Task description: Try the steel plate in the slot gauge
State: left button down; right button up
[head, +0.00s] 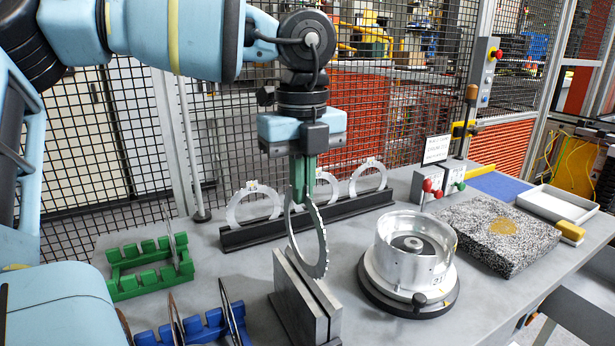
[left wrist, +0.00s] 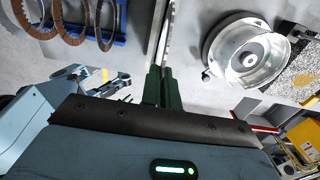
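The steel plate (head: 318,245) is a thin toothed ring, held upright and seen nearly edge-on. My left gripper (head: 303,185) points down with green fingers shut on its upper edge. In the left wrist view the gripper (left wrist: 163,85) holds the plate edge-on. The slot gauge (head: 308,305) is a pair of thick upright grey steel blocks with a narrow gap, right below the plate. The plate's lower edge overlaps the gauge's top in the head view; I cannot tell whether it is inside the slot.
A black rack (head: 250,236) with steel rings stands behind. A green rack (head: 150,285) and a blue rack (head: 205,330) stand left. A round metal housing (head: 400,262), a granite block (head: 497,235) and a white tray (head: 557,203) are right. A mesh fence runs behind the table.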

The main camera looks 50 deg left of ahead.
aim_at(303, 260)
jog(key=shift+s+a, duration=0.1)
jog(key=shift+s, duration=0.05)
pick_arm(q)
jog(key=shift+s+d, duration=0.1)
pick_arm(e)
jog(key=shift+s+f, duration=0.15)
jog(key=shift+s, duration=0.05)
